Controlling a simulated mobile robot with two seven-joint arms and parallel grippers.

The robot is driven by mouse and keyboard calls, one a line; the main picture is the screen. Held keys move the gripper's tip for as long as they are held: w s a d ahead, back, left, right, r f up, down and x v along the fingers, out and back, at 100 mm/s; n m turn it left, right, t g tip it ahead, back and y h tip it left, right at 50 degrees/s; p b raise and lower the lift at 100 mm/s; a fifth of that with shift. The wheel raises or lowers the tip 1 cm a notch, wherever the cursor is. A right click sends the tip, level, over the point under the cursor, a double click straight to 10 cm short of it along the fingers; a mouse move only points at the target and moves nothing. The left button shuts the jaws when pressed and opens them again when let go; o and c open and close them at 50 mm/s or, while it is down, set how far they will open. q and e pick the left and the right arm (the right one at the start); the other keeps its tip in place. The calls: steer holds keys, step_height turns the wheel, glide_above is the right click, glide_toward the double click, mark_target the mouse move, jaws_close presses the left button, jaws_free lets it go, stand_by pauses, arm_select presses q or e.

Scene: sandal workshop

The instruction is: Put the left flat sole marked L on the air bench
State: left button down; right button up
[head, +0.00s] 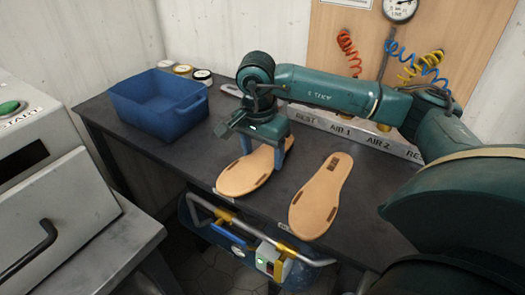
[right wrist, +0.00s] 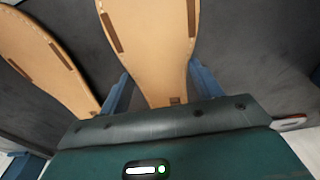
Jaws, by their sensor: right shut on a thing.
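My right gripper (head: 268,152) is shut across the heel end of a tan flat sole (head: 243,177), its blue fingers on either side. The sole lies flat at or just above the dark air bench (head: 222,122); I cannot tell if it touches. The right wrist view shows this sole (right wrist: 150,45) between the fingers (right wrist: 163,88). A second tan sole (head: 318,200) lies on the bench to its right, with a dark mark at the heel; it also shows in the wrist view (right wrist: 38,50). I cannot read an L on either. My left gripper is not in view.
A blue crate (head: 130,108) stands at the bench's left, with several small tubs (head: 183,69) behind. A rail (head: 345,126) labelled REST, AIR 1 and AIR 2 runs along the back. A grey machine (head: 55,215) stands left; a blue tank (head: 205,228) sits below the front edge.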

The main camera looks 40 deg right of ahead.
steer(key=shift+f+b, duration=0.35)
steer(key=shift+f, duration=0.05)
steer(key=o, duration=1.1)
steer(key=r, duration=0.4)
steer(key=r+p, duration=0.1)
steer(key=r, duration=0.3)
steer(key=a+r, duration=0.1)
steer(key=r, duration=0.4)
steer(key=shift+s+a, duration=0.1)
steer(key=shift+s, duration=0.1)
